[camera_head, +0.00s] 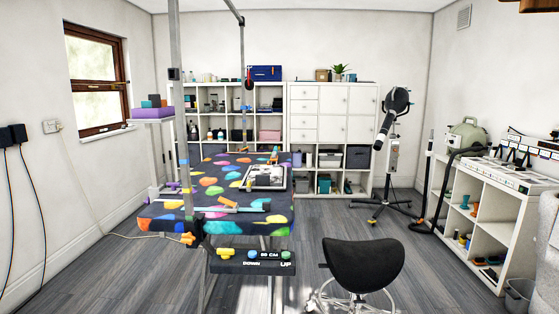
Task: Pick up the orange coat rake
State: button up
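A grooming table (215,177) with a dark mat of bright coloured blobs stands left of centre. A slim tool with an orange part (228,202) lies near the front of its top. Another small orange item (274,155) stands at the far right of the tabletop, by a dark-and-white tray (266,178). Both are too small to tell which is the coat rake. My gripper is not in view.
Metal posts rise at the table's left and far edge. A black stool (362,264) stands front right of the table. A dryer on a stand (391,130) is behind it. White shelves (333,111) line the back; a white cabinet (490,210) is right. Open floor lies between stool and cabinet.

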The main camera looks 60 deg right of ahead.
aim_at(274, 158)
jog(key=z, duration=1.5)
